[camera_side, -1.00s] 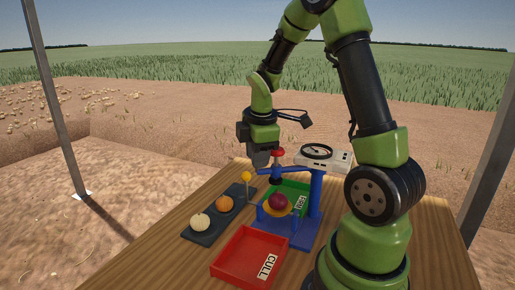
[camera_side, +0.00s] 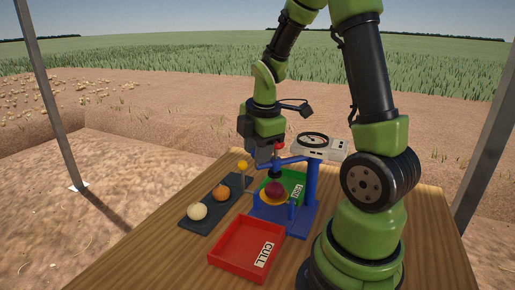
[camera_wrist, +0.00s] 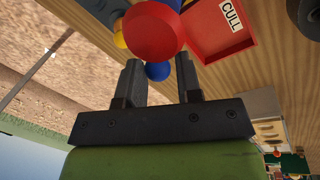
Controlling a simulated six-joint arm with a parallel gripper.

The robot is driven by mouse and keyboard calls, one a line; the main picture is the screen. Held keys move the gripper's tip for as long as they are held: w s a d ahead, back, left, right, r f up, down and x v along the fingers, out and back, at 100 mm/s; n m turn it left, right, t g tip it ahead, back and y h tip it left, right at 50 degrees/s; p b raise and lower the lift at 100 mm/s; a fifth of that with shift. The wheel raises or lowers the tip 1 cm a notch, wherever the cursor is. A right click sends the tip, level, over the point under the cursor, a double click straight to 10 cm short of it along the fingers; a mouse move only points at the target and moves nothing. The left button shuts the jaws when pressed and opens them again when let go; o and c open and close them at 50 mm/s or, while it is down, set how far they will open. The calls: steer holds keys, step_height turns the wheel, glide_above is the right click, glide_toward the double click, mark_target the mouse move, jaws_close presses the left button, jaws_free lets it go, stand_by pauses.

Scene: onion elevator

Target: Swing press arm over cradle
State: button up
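The blue press arm (camera_side: 290,161) reaches left from its blue post (camera_side: 312,183). Its red knob (camera_side: 279,146) and blue plunger stand above the cradle, which holds a dark red onion (camera_side: 274,189). From this angle the plunger looks over or very near the onion. My gripper (camera_side: 264,157) is at the arm's outer end, partly hiding it. In the wrist view, the fingers of my gripper (camera_wrist: 158,80) are apart, with a blue ball (camera_wrist: 158,71) between or just beyond the tips. The red knob (camera_wrist: 155,30) is just beyond; I cannot tell whether the fingers touch anything.
A dark tray (camera_side: 207,222) with a pale onion (camera_side: 197,211) and an orange onion (camera_side: 221,192) lies at left. A red CULL bin (camera_side: 232,264) is in front and a green bin (camera_side: 297,180) behind. A yellow ball (camera_side: 242,165) tops a thin post. A dial scale (camera_side: 318,145) stands behind.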

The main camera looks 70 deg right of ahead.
steer(key=shift+o, duration=1.4)
step_height(320, 180, up, 10)
steer(key=s+a, duration=0.1)
steer(key=shift+s+f, duration=0.15)
steer(key=shift+s, duration=0.15)
